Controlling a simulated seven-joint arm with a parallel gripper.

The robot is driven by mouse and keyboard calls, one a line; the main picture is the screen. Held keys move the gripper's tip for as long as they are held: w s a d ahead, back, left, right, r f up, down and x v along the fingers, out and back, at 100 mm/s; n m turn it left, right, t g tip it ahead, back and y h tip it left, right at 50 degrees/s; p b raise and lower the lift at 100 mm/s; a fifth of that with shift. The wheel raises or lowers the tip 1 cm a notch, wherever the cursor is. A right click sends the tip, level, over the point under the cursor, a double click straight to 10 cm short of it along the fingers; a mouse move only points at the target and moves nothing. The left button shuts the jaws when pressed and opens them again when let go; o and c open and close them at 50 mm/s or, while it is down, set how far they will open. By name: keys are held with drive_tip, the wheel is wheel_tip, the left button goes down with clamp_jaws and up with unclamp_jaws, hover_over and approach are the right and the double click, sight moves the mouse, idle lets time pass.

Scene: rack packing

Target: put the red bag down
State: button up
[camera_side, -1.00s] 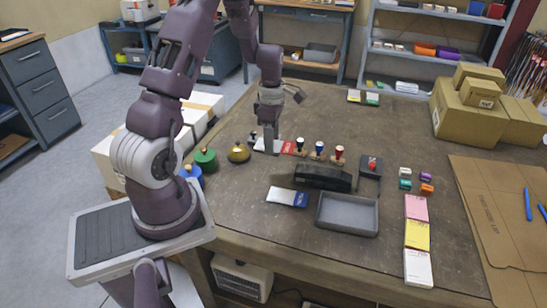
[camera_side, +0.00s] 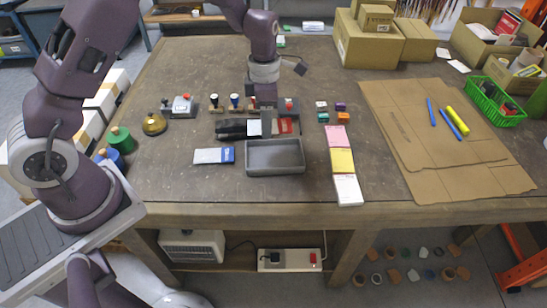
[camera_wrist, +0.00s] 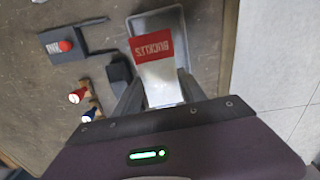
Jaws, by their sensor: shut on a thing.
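The red bag (camera_side: 286,126), a flat white packet with a red printed end, is held in my gripper (camera_side: 267,112). In the wrist view the red bag (camera_wrist: 152,48) stands out between the two fingers (camera_wrist: 158,88), its red end pointing away from the wrist. In the side view it appears just behind the far rim of the grey tray (camera_side: 275,170); its height above the table is hard to tell. The tray (camera_wrist: 150,13) shows behind the bag in the wrist view and looks empty in the side view.
A blue-and-white bag (camera_side: 212,156) lies left of the tray. Pink, yellow and white pads (camera_side: 342,160) lie to the right, beside flat cardboard (camera_side: 430,135). The table's front left is clear.

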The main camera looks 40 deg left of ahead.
sight(271, 159)
drive_tip(key=f, duration=0.3)
drive_tip(key=d+f, duration=0.1)
drive_tip(key=f, duration=0.6)
drive_tip(key=shift+w+d+f, duration=0.1)
drive_tip(key=shift+d+f, duration=0.05)
drive_tip(key=shift+f, duration=0.1)
drive_tip(key=o, duration=1.2)
